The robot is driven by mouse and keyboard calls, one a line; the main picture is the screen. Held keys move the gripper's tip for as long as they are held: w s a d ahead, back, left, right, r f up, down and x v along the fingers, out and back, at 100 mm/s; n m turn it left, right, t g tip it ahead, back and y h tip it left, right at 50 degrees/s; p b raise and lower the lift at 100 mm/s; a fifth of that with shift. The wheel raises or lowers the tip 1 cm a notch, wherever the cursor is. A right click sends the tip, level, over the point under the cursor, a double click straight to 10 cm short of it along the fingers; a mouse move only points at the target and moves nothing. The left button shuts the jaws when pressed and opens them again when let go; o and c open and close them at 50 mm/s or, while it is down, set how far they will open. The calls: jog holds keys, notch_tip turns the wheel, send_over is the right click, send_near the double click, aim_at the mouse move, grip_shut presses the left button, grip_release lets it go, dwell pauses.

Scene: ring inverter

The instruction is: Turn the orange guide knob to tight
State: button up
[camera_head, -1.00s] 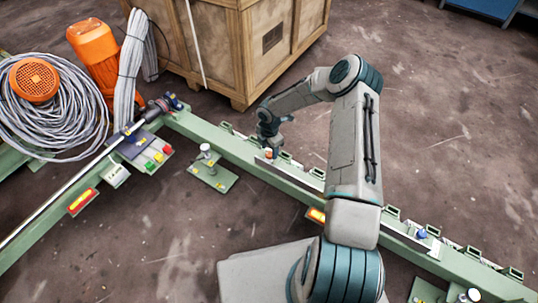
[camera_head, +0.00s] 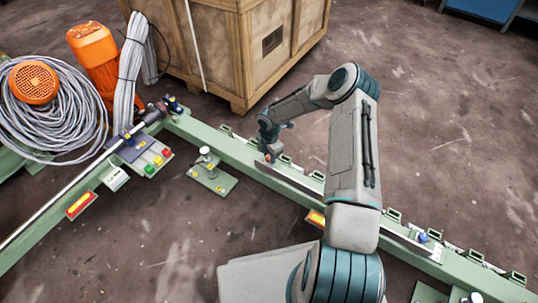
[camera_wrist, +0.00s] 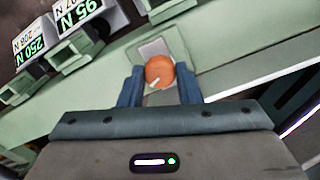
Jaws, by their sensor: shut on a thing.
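The orange guide knob (camera_wrist: 160,71) is round, with a white pointer line that points to the lower left in the wrist view. It sits on a light grey plate (camera_wrist: 152,49) on the green rail. My gripper (camera_wrist: 160,82) has its two blue fingers on either side of the knob and is shut on it. In the head view my gripper (camera_head: 268,152) is at the rail, and a small bit of orange shows at its tip. The markings around the knob are not readable.
Green brackets with labels such as 95 N (camera_wrist: 78,12) and 250 N (camera_wrist: 33,42) stand beside the knob. In the head view, a blue knob (camera_head: 422,238) is further right on the rail. A wooden crate (camera_head: 225,50) stands behind, and a button panel (camera_head: 150,158) lies left.

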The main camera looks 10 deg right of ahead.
jog(key=m, duration=0.6)
jog(key=shift+m, duration=0.4)
jog(key=m, duration=1.1)
jog(key=shift+m, duration=2.2)
jog(key=o, duration=1)
jog(key=shift+c, duration=0.2)
